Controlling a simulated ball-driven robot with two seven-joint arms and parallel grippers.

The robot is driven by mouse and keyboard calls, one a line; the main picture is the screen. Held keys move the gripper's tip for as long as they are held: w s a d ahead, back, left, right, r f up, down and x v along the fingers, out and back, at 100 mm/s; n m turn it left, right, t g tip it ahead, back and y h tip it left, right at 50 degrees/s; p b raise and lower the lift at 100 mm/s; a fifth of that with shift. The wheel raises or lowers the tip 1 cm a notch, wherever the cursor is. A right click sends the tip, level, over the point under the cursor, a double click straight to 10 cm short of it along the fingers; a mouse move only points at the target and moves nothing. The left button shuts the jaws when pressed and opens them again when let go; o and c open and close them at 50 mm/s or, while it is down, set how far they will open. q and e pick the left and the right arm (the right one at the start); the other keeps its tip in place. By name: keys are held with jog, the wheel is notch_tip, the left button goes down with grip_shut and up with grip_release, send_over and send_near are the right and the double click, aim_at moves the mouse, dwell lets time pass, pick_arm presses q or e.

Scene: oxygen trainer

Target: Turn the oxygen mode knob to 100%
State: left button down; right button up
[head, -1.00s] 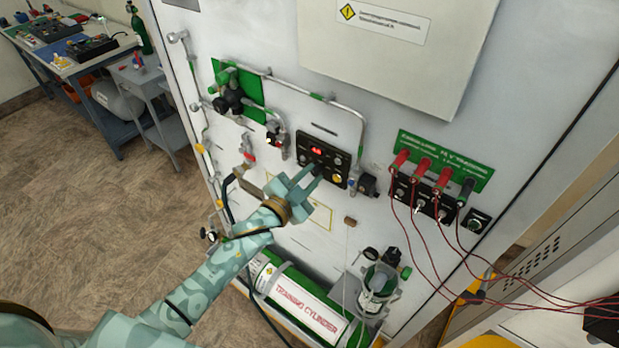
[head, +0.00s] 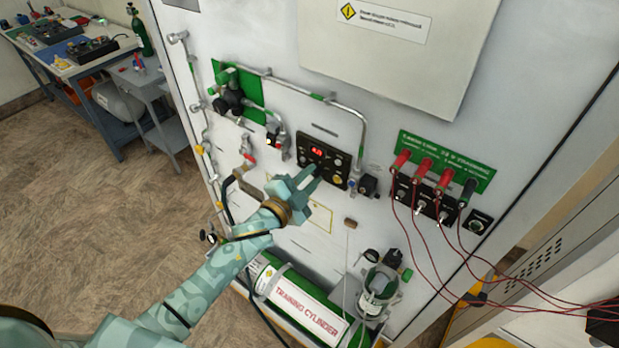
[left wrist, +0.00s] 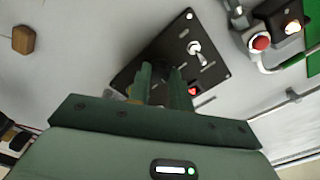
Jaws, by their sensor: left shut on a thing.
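The black control panel (head: 338,160) is mounted on the white cabinet front, with a lit red display (head: 316,151) and small controls. My left gripper (head: 314,172) reaches the panel's lower edge from the lower left. Its fingers are shut on the oxygen mode knob, which they mostly hide. In the left wrist view both fingers (left wrist: 160,75) meet the black panel (left wrist: 215,70), beside a metal toggle switch (left wrist: 196,48). The knob's pointer and the setting it points to cannot be read. My right gripper is not in view.
Metal pipes and valves (head: 230,101) surround the panel on the left and above. Red cables hang from terminals (head: 421,166) at the right. A training cylinder (head: 307,305) lies below. A small brown block (head: 350,222) sits on the cabinet front.

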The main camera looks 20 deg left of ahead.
pick_arm(q)
jog(key=c, duration=1.3)
grip_release()
jog(key=shift+o, duration=0.2)
jog(key=b+v, duration=0.2)
jog(key=v, duration=1.4)
jog(key=shift+s, duration=0.2)
